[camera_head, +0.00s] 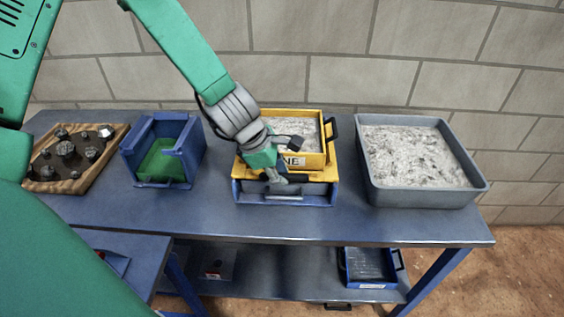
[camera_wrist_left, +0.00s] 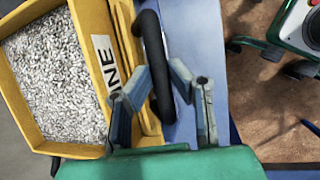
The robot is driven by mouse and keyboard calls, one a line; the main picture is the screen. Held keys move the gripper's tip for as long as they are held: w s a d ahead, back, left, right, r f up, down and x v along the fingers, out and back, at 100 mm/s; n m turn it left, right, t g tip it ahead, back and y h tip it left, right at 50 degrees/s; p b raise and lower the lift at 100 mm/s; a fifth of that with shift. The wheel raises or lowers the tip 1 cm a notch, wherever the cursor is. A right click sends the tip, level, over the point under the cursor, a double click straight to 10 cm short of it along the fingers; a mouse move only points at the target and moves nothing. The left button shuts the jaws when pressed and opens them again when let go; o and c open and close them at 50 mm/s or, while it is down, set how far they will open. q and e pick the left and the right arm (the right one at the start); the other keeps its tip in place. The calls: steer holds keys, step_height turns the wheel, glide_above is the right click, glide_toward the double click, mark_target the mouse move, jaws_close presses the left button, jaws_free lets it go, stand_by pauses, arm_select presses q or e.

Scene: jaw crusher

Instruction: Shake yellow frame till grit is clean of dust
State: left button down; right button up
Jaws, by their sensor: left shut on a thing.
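The yellow frame (camera_head: 318,161) holds pale grey grit (camera_head: 292,127) and sits over a blue box (camera_head: 318,195) on the table. It carries a label of which "INE" shows. In the left wrist view the frame (camera_wrist_left: 42,140) is at the left, full of small grey-white grit (camera_wrist_left: 50,75). My left gripper (camera_head: 284,167) is at the frame's front side. In the left wrist view its two fingers (camera_wrist_left: 163,98) stand on either side of a black handle (camera_wrist_left: 152,45), and it is shut on that handle. My right gripper is not in view.
A grey tray (camera_head: 475,188) of dusty grit stands to the right. A blue bin (camera_head: 186,137) with a green inside and a wooden tray (camera_head: 33,185) with rocks stand to the left. A blue tray (camera_head: 368,285) lies on the lower shelf. The table (camera_head: 215,215) is clear in front.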

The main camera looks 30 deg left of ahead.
arm_select(q)
steer(key=shift+s+d, duration=0.15)
steer(key=shift+s, duration=0.05)
steer(key=c, duration=1.5)
jaws_free()
steer(key=shift+r, duration=0.1)
steer(key=v, duration=1.1)
steer(key=shift+s+r, duration=0.1)
steer(key=shift+r, duration=0.25)
